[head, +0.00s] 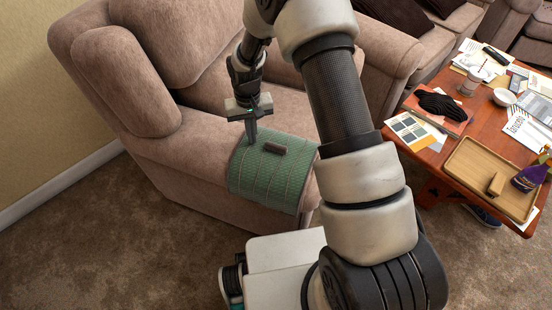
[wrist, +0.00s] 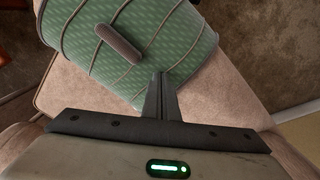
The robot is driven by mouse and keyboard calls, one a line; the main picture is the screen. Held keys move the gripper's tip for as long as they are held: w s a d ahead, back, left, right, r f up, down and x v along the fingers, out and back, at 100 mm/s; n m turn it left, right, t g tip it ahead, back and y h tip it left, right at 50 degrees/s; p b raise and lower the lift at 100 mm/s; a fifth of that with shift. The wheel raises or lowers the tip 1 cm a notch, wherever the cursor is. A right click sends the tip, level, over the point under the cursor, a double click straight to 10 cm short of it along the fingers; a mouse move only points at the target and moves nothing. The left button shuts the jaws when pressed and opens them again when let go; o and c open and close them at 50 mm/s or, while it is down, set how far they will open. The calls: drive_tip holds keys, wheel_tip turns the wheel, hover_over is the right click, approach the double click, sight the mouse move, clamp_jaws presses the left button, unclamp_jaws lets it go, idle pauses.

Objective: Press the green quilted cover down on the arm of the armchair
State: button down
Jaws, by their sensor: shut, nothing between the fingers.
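The green quilted cover (head: 270,175) lies draped over the arm of the armchair (head: 190,150), hanging down its outer side. A dark brown oblong piece (head: 275,148) lies on the cover's top. My gripper (head: 252,142) is shut and empty, pointing down at the cover's edge toward the chair back. In the wrist view the shut fingertips (wrist: 160,76) overlap the near edge of the green cover (wrist: 170,40), beside the brown oblong piece (wrist: 119,44). I cannot tell whether the fingertips touch the cloth.
A wooden coffee table (head: 440,165) at the right holds papers, a black glove (head: 440,104), a cup (head: 471,82), a bowl (head: 504,97), a tray (head: 462,160) and a purple bottle (head: 530,176). Carpet (head: 130,240) is clear at the left.

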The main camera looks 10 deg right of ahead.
drive_tip(key=shift+s+f+b, duration=0.15)
drive_tip(key=shift+f+b, duration=0.3)
drive_tip(key=shift+f, duration=0.35)
idle(1.1)
drive_tip(key=shift+r, duration=0.15)
wheel_tip(320, 180, up, 7)
drive_tip(key=p, duration=0.4)
idle(0.4)
idle(0.3)
